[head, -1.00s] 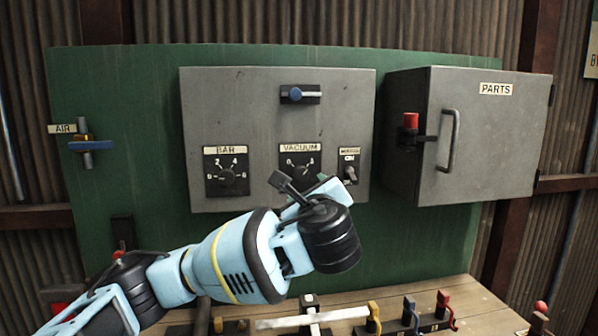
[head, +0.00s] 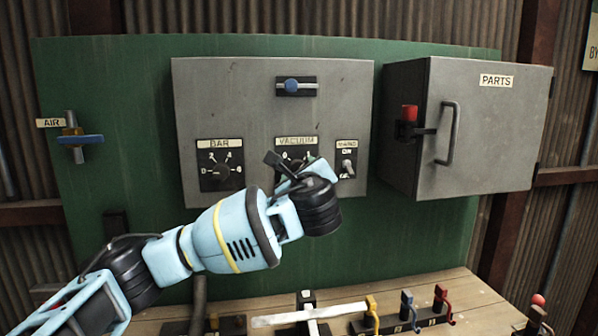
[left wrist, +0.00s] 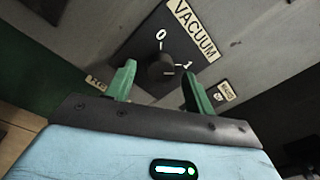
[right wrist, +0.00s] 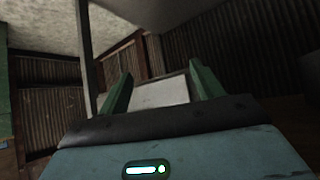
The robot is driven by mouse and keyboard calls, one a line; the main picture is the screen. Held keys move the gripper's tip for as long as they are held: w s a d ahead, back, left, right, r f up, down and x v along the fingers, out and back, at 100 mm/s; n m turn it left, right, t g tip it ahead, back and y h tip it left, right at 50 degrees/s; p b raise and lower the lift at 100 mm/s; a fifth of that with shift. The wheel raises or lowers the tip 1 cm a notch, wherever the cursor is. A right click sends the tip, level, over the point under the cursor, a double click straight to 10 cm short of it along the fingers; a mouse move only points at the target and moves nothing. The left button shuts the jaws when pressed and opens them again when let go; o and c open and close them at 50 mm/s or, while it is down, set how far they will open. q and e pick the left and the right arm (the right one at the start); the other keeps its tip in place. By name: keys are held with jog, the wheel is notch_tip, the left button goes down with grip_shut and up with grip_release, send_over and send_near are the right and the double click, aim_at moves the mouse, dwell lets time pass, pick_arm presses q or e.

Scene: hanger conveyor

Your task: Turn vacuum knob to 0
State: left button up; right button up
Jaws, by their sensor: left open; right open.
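The black vacuum knob (left wrist: 161,69) sits on its dark plate under the VACUUM label, with the marks 0 and 1 beside it in the left wrist view. A pale line on the knob appears to point toward the 1. My left gripper (left wrist: 158,82) is open, with its green fingers on either side of the knob and gaps showing. In the head view the vacuum dial (head: 297,154) is partly hidden by my left wrist, and the fingertips cannot be made out. My right gripper (right wrist: 160,86) is open and empty, away from the panel.
The BAR dial (head: 220,171) is left of the vacuum dial, and a toggle switch (head: 347,167) is close on its right. A blue-knobbed latch (head: 292,86) is above. The grey PARTS cabinet (head: 491,135) stands right. Coloured levers (head: 407,308) line the bench below.

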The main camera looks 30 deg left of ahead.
pick_arm(q)
jog(key=shift+w+a, duration=0.3)
jog(key=shift+w, duration=0.1)
jog(key=c, duration=1)
